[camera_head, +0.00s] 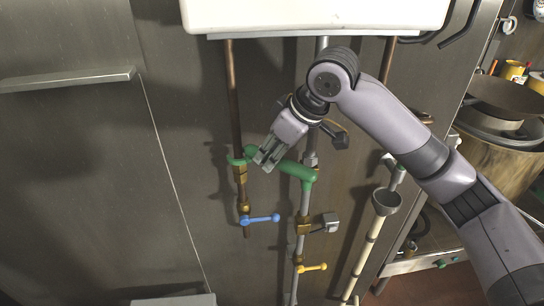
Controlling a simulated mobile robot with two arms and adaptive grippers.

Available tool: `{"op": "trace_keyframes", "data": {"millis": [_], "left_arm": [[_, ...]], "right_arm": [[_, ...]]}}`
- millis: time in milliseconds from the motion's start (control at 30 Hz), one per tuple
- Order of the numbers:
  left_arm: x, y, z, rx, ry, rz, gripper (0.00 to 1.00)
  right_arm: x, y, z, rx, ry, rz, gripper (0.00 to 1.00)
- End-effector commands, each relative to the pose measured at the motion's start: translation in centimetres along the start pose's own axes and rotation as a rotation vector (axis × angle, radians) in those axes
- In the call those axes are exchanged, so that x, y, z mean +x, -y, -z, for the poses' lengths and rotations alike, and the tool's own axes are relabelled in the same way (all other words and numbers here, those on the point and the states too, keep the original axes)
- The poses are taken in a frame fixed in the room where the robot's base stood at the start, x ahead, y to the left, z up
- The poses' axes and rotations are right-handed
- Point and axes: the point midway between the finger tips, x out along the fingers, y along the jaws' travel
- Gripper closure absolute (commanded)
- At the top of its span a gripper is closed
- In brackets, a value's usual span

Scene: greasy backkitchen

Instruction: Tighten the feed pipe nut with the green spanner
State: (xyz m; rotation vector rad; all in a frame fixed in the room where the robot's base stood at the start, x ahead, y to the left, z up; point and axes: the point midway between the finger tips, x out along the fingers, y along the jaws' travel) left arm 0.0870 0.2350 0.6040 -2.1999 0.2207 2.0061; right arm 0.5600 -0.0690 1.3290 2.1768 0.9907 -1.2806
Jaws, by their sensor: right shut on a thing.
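The green spanner (296,169) lies nearly level across the pipes. My right gripper (266,161) comes in from the upper right and is shut on the spanner's shaft, near its head. The spanner's head is at the left, at the brass nut (241,173) on the copper pipe (233,100). I cannot tell whether its jaws sit fully around the nut. The handle end is in front of the grey pipe (305,201). My left gripper is not in view.
A white tank (315,15) hangs above the pipes. A blue valve lever (262,219) and a yellow valve lever (312,268) are lower down. A pale pipe with a grey funnel (386,202) stands at right. Large pots (500,125) are at far right. A metal door handle (65,80) juts out at left.

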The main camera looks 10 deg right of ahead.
Motion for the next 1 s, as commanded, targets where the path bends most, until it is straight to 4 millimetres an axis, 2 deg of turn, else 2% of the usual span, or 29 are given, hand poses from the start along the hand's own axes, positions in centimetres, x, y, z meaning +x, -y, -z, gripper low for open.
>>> {"op": "trace_keyframes", "data": {"millis": [400, 1000], "left_arm": [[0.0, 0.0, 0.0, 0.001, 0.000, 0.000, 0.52], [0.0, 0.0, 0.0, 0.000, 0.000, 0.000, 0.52]], "right_arm": [[-0.3, 0.0, -0.1, 0.000, -0.001, 0.001, 1.00], [-2.6, 0.0, -4.3, 0.000, 0.000, 0.001, 1.00]]}}
